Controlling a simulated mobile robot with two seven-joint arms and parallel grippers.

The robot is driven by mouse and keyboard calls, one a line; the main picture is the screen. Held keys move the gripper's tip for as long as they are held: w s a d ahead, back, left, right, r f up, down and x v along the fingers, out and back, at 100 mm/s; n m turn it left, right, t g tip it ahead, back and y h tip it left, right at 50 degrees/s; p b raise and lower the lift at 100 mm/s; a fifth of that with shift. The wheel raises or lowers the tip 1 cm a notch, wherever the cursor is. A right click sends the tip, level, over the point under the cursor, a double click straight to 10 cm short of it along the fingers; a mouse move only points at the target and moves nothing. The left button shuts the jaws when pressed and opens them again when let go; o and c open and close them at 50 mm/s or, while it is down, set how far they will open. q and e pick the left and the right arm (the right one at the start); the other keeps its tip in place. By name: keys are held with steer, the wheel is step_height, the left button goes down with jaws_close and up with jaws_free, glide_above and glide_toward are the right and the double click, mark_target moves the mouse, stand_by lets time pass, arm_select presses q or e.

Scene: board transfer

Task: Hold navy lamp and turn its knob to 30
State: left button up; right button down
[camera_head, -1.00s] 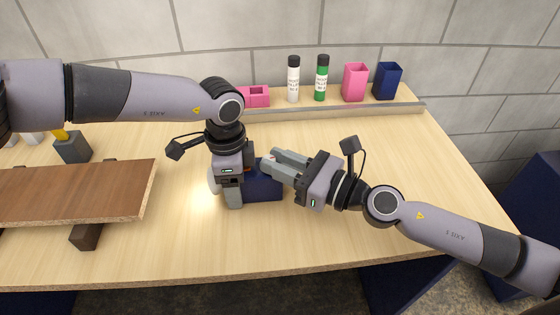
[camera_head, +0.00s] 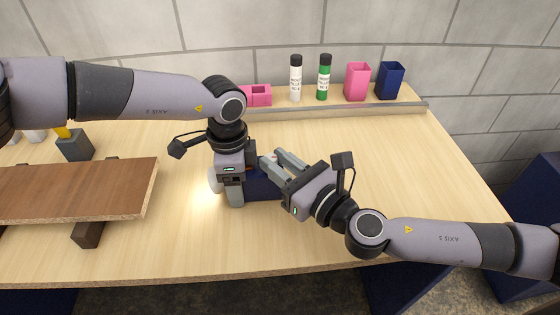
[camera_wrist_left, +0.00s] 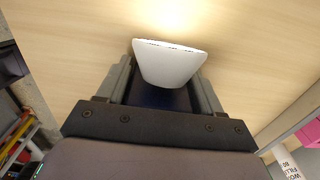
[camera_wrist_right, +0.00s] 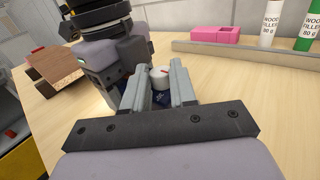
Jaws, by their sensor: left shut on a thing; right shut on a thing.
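The navy lamp (camera_head: 263,185) stands on the table, partly hidden by both grippers. Its white shade (camera_wrist_left: 168,64) shows in the left wrist view and throws warm light on the tabletop. My left gripper (camera_head: 240,190) comes from above and is shut on the navy lamp's body. The white knob (camera_wrist_right: 160,74) with a red mark shows in the right wrist view, between the fingers of my right gripper (camera_wrist_right: 160,82), which is shut on it. Some dark blue face with pale marks shows below the knob. The number at the red mark cannot be read.
A brown board (camera_head: 75,190) rests on dark supports at the left. At the back ledge stand a pink block (camera_head: 260,95), a white bottle (camera_head: 296,80), a green bottle (camera_head: 324,80), a pink cup (camera_head: 357,82) and a navy cup (camera_head: 390,82). The table's right side is clear.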

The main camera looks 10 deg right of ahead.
steer(key=shift+s+a+r+m+t+h, duration=0.1)
steer(key=shift+a+m+t+h, duration=0.1)
steer(key=shift+m+t+h, duration=0.4)
steer(key=shift+s+a+r+m+t+h, duration=0.15)
steer(key=shift+m+t+h, duration=0.2)
steer(key=shift+h, duration=0.35)
steer(key=shift+m+h, duration=0.4)
steer(key=shift+m, duration=0.05)
steer(key=shift+f+h, duration=0.15)
steer(key=shift+h, duration=0.15)
steer(key=c, duration=0.9)
jaws_free()
steer(key=shift+a, duration=0.1)
steer(key=shift+s, duration=0.15)
steer(key=shift+s+f, duration=0.1)
steer(key=shift+s, duration=0.1)
steer(key=shift+t, duration=0.25)
steer(key=shift+d+v, duration=0.2)
steer(key=shift+v, duration=1.65)
steer(key=shift+d+v, duration=0.2)
steer(key=shift+v, duration=1.65)
